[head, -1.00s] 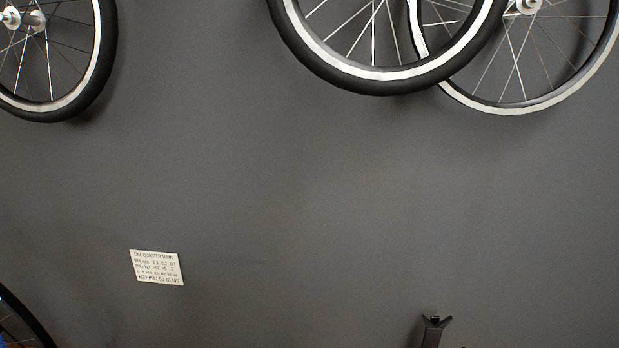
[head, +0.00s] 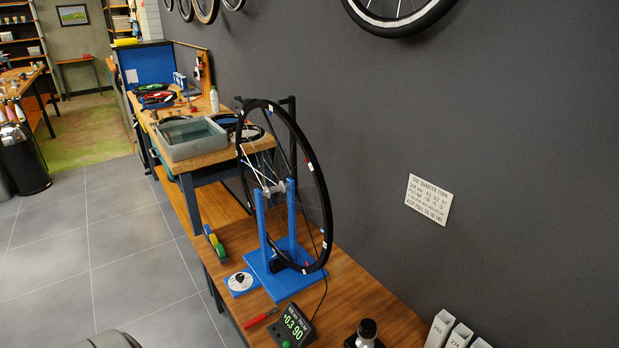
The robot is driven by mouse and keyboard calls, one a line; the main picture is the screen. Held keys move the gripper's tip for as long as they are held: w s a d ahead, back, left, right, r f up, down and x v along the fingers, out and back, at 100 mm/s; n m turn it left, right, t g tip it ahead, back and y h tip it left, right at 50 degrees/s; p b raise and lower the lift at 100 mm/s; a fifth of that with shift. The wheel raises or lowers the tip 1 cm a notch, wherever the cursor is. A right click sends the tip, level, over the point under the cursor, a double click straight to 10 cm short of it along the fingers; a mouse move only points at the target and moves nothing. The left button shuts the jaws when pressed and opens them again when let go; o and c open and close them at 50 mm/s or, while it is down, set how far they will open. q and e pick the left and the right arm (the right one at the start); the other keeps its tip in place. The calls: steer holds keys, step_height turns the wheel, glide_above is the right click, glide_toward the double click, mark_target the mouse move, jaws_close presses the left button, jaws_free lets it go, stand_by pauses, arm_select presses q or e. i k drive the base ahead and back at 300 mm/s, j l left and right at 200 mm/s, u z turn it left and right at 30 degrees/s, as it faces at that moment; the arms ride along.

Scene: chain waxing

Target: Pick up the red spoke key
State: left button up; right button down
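A thin red tool (head: 262,317) lies on the wooden bench near its front edge, just left of the small digital display. It may be the red spoke key, but its shape is too small to tell. A holder with green, yellow and blue pieces (head: 215,243) lies farther back at the bench's left edge; I cannot make out a red piece there. Neither of my grippers is in view.
A wheel (head: 325,215) stands in a blue truing stand (head: 262,278) on the bench (head: 375,300). The display (head: 293,327), a dark bottle (head: 366,333) and white boxes (head: 440,328) are near the front. A grey basin (head: 190,138) sits behind.

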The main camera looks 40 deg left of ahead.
mark_target(262, 316)
steer(key=j+u, duration=0.15)
steer(key=u, duration=0.2)
steer(key=j+u, duration=0.15)
steer(key=u, duration=0.2)
steer(key=j+u, duration=0.15)
steer(key=u, duration=0.2)
